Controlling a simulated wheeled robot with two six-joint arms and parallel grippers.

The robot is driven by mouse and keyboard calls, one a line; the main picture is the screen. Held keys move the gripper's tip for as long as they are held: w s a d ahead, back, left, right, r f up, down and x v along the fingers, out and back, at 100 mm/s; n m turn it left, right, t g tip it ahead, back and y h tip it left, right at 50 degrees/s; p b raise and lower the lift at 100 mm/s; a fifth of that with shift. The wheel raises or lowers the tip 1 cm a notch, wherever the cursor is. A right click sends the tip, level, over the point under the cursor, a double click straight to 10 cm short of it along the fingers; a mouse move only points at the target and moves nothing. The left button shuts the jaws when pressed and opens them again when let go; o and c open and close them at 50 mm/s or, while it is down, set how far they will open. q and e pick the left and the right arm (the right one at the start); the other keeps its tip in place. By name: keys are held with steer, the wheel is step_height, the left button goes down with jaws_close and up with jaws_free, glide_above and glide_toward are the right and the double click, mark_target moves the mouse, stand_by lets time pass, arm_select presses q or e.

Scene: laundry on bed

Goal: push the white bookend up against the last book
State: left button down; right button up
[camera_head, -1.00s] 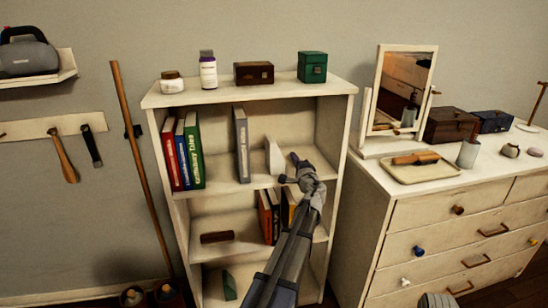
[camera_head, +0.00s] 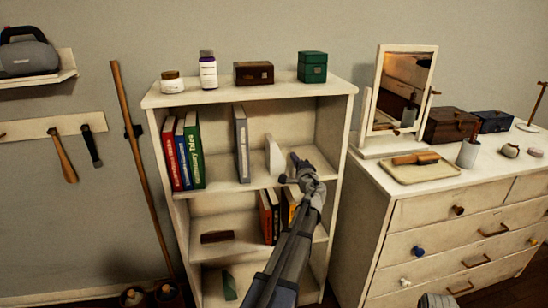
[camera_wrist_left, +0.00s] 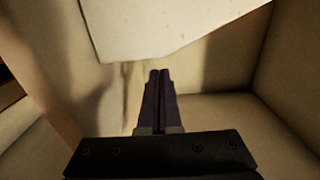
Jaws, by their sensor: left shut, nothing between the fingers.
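The white bookend (camera_head: 273,156) stands upright on the upper shelf of the white bookcase. A grey book (camera_head: 242,145) stands to its left, with a gap between them. Red, blue and green books (camera_head: 194,152) stand together at the shelf's left end. My left gripper (camera_head: 290,169) is shut and empty, just right of the bookend at shelf height. In the left wrist view its closed fingers (camera_wrist_left: 157,98) point at a large white surface, likely the bookend (camera_wrist_left: 160,25). I cannot tell whether they touch it.
The bookcase side wall (camera_head: 331,135) stands close to the right of my gripper. Orange and dark books (camera_head: 268,216) and a brown box (camera_head: 217,237) are on the shelf below. Jars and boxes stand on the bookcase top (camera_head: 285,89).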

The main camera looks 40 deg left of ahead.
mark_target(269, 161)
arm_select(q)
steer(key=shift+s+a, duration=0.4)
steer(key=shift+s, duration=0.1)
steer(key=shift+s+a, duration=0.45)
steer(key=shift+s, duration=0.15)
steer(key=shift+s+a, duration=0.25)
steer(key=shift+s+a, duration=0.5)
steer(key=shift+s, duration=0.05)
steer(key=shift+s+a, duration=0.2)
steer(key=shift+s, duration=0.1)
steer(key=shift+s+a, duration=0.5)
steer(key=shift+s, duration=0.05)
steer(key=shift+s+a, duration=0.2)
steer(key=shift+s, duration=0.05)
steer(key=shift+s+a, duration=0.5)
steer(key=shift+s, duration=0.05)
steer(key=shift+s+a, duration=0.2)
steer(key=shift+s, duration=0.05)
